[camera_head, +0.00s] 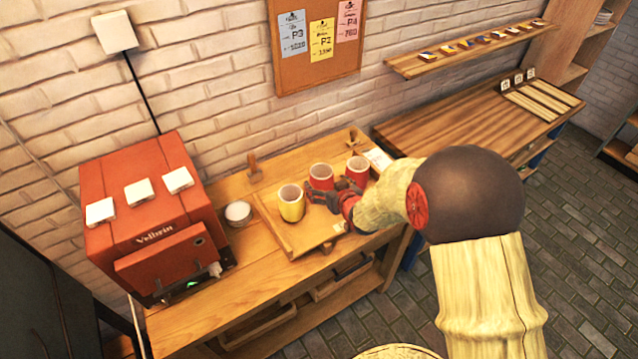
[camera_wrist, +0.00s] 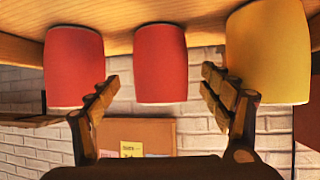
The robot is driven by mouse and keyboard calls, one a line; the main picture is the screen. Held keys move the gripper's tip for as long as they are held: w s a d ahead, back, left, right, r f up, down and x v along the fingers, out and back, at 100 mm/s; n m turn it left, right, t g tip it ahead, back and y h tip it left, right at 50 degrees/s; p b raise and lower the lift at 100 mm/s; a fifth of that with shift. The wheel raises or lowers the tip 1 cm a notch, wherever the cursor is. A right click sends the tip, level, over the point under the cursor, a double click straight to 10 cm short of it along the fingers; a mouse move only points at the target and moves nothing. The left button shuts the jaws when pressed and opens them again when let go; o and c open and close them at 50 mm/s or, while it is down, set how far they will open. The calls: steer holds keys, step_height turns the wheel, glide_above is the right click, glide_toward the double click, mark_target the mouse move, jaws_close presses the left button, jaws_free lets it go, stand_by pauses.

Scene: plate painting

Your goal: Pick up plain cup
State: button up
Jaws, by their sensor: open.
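Three cups stand on the wooden bench: a yellow cup (camera_head: 291,206), a middle red cup (camera_head: 321,176) and another red cup (camera_head: 357,170) to its right. No pattern shows on any of them. My gripper (camera_head: 332,193) is open in front of the middle red cup and partly covers it. The wrist view is upside down. There the middle red cup (camera_wrist: 161,62) lies between the fingers of my gripper (camera_wrist: 158,82), with gaps on both sides. The other red cup (camera_wrist: 74,62) is at left and the yellow cup (camera_wrist: 270,50) at right, each close beside a finger.
The cups stand at a wooden board (camera_head: 290,241) on the bench. A small white bowl (camera_head: 238,213) and a red oven-like machine (camera_head: 155,225) are to the left. A wooden stamp-like tool (camera_head: 254,168) stands behind. A brick wall with a noticeboard (camera_head: 318,80) backs the bench.

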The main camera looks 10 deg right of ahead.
mark_target(318, 176)
steer(key=x, duration=0.4)
steer(key=shift+w+a+b, duration=0.1)
steer(key=shift+w+b, duration=0.1)
steer(key=shift+b, duration=0.1)
steer(key=shift+c, duration=0.4)
steer(key=c, duration=1.4)
